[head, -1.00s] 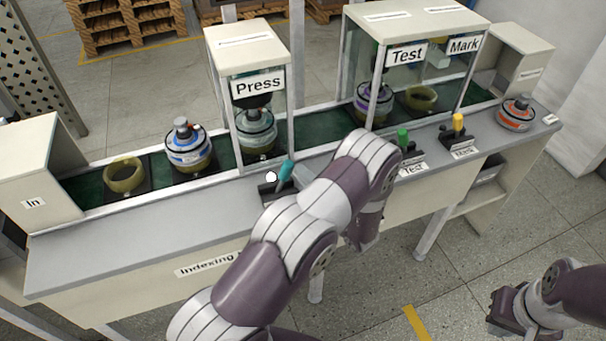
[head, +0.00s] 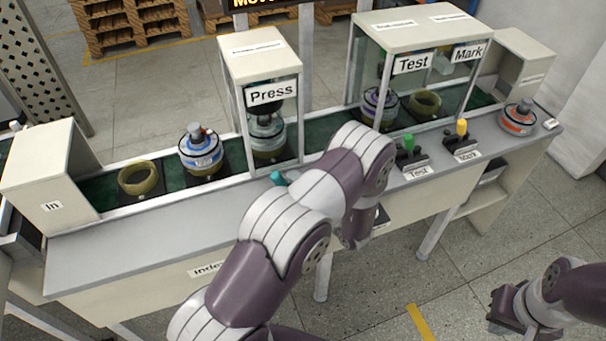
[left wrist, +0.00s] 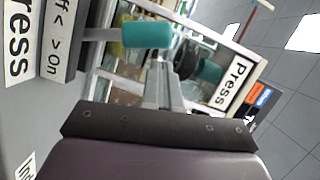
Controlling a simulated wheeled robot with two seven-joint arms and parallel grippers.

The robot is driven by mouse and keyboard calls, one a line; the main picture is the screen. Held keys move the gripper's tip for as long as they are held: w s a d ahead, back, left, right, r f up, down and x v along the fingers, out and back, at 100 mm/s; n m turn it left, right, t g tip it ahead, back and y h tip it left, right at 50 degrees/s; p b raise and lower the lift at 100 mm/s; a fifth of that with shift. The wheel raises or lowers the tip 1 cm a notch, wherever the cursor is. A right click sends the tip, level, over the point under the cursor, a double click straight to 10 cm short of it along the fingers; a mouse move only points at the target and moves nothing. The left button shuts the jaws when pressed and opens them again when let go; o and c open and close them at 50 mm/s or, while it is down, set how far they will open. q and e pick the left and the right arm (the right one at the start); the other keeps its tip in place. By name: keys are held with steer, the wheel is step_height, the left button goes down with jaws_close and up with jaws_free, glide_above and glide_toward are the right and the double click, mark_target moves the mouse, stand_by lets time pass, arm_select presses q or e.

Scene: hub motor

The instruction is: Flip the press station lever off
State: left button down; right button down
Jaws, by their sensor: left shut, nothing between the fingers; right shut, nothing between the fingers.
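The press station lever has a teal handle (head: 278,178) in front of the Press booth in the head view. My left arm hides its base there. In the left wrist view the teal handle (left wrist: 147,36) is on a grey stem above a block (left wrist: 62,45) marked with Off and On arrows. My left gripper (left wrist: 163,72) is shut and empty, its tips just below the handle in that picture; contact cannot be told. My left gripper is hidden behind my arm in the head view. My right gripper (head: 503,310) is shut and empty at the lower right, away from the bench.
The Press booth (head: 262,60) stands just behind the lever. A green Test lever (head: 408,143) and yellow Mark lever (head: 462,128) are to the right. A blue-banded motor (head: 201,153) sits on the conveyor. The bench top at left (head: 150,232) is clear.

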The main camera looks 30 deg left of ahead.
arm_select(q)
steer(key=shift+s+a+n+p, duration=0.4)
steer(key=shift+s+a, duration=0.2)
steer(key=shift+s, duration=0.15)
